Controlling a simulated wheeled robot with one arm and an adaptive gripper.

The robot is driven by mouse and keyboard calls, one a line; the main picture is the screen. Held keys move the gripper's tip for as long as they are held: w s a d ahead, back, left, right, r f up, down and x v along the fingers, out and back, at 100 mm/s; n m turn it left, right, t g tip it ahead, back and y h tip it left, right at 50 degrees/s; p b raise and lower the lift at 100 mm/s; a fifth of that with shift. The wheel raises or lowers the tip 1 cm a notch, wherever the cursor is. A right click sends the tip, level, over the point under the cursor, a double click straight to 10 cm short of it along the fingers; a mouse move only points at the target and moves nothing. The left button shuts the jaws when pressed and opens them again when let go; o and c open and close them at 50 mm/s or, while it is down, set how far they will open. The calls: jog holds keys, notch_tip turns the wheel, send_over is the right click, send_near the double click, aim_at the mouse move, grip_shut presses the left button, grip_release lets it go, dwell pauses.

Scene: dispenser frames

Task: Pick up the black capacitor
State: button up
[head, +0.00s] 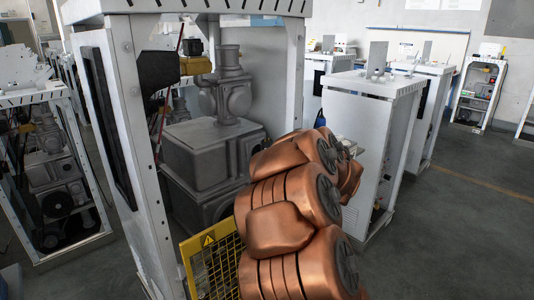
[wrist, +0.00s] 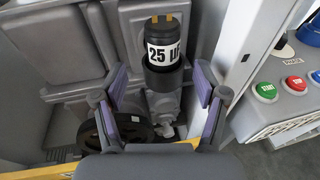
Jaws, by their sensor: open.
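The black capacitor (wrist: 163,32) is a dark cylinder with a white label reading "25" and two brass-coloured terminals on top. It sits upright in a dark round holder (wrist: 164,78) inside the machine in the wrist view. My gripper (wrist: 160,88) is open, with one purple-padded finger at each side of the picture's middle. The capacitor lies beyond the fingertips, roughly centred between them, and does not appear to touch them. In the head view my copper-coloured arm fills the lower middle. I cannot make out the gripper or the capacitor there.
A white dispenser frame (head: 126,110) encloses a grey pump unit (head: 205,155). A yellow mesh guard (head: 214,268) stands low at its front. In the wrist view, a black wheel (wrist: 125,129) is low left and a button panel (wrist: 285,100) is right. Open floor (head: 450,235) lies right.

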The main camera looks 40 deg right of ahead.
jog(key=shift+d+r+p+x, duration=0.15)
jog(key=shift+p+x, duration=0.25)
jog(key=shift+x, duration=0.65)
jog(key=shift+r+p+x, duration=0.2)
jog(key=shift+p+x, duration=0.2)
jog(key=shift+x, duration=0.65)
jog(key=shift+d+r+p+x, duration=0.15)
jog(key=shift+p+x, duration=0.25)
jog(key=shift+x, duration=0.7)
jog(key=shift+a, duration=0.1)
jog(key=c, duration=1.3)
